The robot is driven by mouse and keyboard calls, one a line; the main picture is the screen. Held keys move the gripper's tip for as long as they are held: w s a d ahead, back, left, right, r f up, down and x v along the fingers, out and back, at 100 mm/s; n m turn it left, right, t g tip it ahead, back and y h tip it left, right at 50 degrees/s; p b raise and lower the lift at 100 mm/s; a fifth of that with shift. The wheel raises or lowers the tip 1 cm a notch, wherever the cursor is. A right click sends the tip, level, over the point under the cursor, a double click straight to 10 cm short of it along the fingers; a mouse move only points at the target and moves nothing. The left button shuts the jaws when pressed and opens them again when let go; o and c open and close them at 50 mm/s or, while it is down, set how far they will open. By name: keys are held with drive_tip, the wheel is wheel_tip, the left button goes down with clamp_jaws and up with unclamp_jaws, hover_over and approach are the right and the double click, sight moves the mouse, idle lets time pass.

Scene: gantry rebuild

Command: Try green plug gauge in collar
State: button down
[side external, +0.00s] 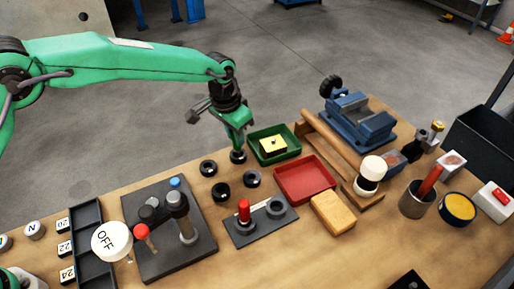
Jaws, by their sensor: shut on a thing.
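My gripper (237,127) points down near the middle of the bench, left of the green tray. It is shut on a slim green thing, which I take for the green plug gauge (238,143). Its colour merges with my green jaws, so its outline is unclear. Its lower end meets a dark round collar (238,158) directly below. I cannot tell whether the gauge is inside the collar or just above it. More black collars lie nearby: one at left (208,168), one in front (221,191) and one at front right (252,179).
A dark plate holds a red plug gauge (244,211) and a grey ring (275,208). The green tray (286,153) holds a yellow block; the red tray (305,180) is empty. A black stand (178,232) is at left, a blue vise (355,120) at back right.

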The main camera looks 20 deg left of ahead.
drive_tip(key=shift+r, duration=0.2)
drive_tip(key=shift+r, duration=2.85)
